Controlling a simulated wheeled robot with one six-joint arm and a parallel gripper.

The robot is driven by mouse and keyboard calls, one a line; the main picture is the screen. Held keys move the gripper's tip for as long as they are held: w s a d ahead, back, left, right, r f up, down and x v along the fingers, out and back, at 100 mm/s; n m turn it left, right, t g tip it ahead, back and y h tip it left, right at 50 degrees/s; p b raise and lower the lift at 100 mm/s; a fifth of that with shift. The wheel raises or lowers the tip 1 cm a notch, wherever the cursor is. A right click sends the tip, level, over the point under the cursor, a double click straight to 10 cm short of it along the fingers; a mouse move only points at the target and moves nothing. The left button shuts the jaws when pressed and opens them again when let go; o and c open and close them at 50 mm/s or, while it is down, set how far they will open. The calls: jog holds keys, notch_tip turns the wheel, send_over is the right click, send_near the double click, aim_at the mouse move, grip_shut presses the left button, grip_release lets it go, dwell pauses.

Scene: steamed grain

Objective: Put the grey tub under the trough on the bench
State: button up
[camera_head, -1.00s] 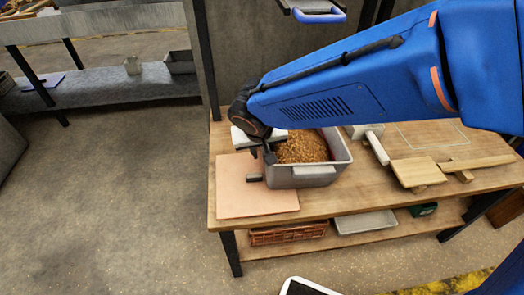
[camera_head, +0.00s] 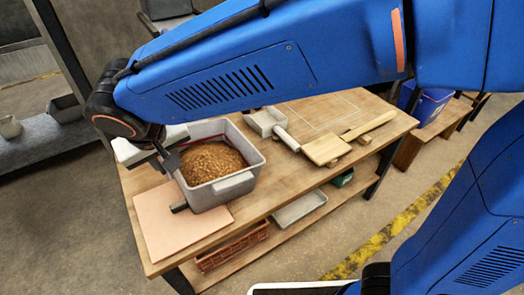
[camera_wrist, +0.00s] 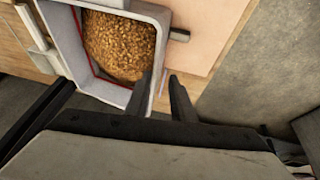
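A grey rectangular tub (camera_head: 236,186) full of brown grain stands on the wooden bench in the head view, beside a pinkish board (camera_head: 168,228). It fills the upper left of the wrist view (camera_wrist: 62,42), with a red line along its inside. My gripper (camera_wrist: 162,88) has its two dark fingers close together at one wall of the tub, one inside and one outside, and looks shut on that wall. In the head view my gripper (camera_head: 168,160) is at the tub's left side, partly hidden by the wrist. A trough cannot be made out for certain.
A pale box with a roller (camera_head: 266,122) and a wooden paddle (camera_head: 326,150) lie right of the tub. A red crate (camera_head: 232,246) and grey tray (camera_head: 299,209) sit on the lower shelf. A low grey bench (camera_head: 50,150) at left bears a dark grey box (camera_head: 66,108).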

jog(key=w+d+r+m, duration=0.1)
jog(key=w+d, duration=0.2)
jog(key=d, duration=0.6)
jog(key=w+d+r+m, duration=0.1)
jog(key=w+d, duration=0.1)
jog(key=d, duration=0.8)
jog(key=w+d+r+m, duration=0.1)
jog(key=w+d, duration=0.2)
jog(key=d, duration=0.6)
jog(key=s+d+f+m, duration=0.1)
jog(key=s+d, duration=0.3)
jog(key=d, duration=0.3)
jog(key=s+d+f+m+h, duration=0.1)
jog(key=s+d+f, duration=0.1)
jog(key=s+d, duration=0.2)
jog(key=s+d+f+m, duration=0.1)
jog(key=s+d, duration=0.3)
jog(key=d, duration=0.7)
jog(key=shift+s+f+m, duration=0.25)
jog(key=shift+f+m, duration=0.1)
jog(key=shift+m, duration=0.05)
